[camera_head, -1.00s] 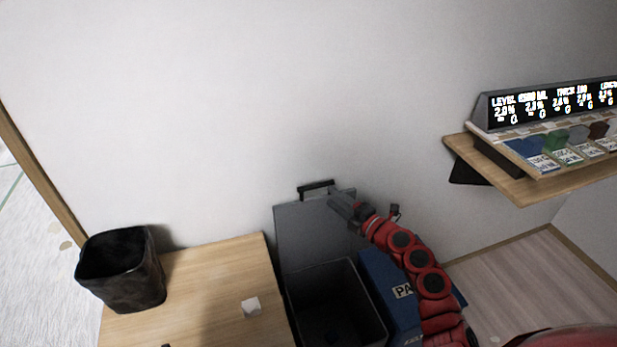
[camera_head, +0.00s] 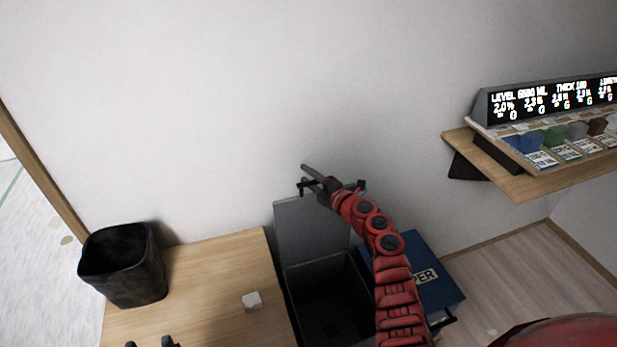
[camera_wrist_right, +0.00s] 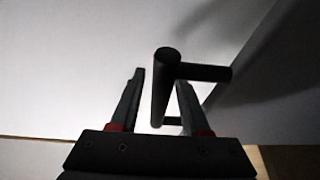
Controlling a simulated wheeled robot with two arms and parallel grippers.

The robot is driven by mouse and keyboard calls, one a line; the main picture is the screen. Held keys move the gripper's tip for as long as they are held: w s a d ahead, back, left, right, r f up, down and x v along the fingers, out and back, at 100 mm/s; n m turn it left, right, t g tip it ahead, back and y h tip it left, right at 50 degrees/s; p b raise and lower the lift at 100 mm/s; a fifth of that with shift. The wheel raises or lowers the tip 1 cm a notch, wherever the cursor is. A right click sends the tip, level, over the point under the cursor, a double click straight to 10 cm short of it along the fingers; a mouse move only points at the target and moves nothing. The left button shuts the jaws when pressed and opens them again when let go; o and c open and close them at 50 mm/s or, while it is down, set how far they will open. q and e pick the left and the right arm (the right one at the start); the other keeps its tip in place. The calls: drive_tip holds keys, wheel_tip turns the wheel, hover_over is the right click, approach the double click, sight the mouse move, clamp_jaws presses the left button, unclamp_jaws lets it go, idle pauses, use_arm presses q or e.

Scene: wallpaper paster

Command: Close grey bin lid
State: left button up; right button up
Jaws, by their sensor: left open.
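The grey bin (camera_head: 292,300) stands open between the wooden table and the blue box. Its grey lid (camera_head: 297,235) is raised against the wall, with a dark bar handle (camera_head: 301,188) at its top edge. My right gripper (camera_head: 308,182) is at the handle, partly covering it. In the right wrist view, the handle (camera_wrist_right: 160,90) runs between the two spread fingers of the right gripper (camera_wrist_right: 157,95), with gaps beside it. My left gripper (camera_head: 152,342) shows only its fingertips at the bottom edge, spread apart over the table.
A blue box (camera_head: 420,268) stands right of the grey bin, partly behind my right arm. A shelf (camera_head: 520,185) with a display juts out at right.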

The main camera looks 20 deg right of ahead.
clamp_jaws()
idle(1.2)
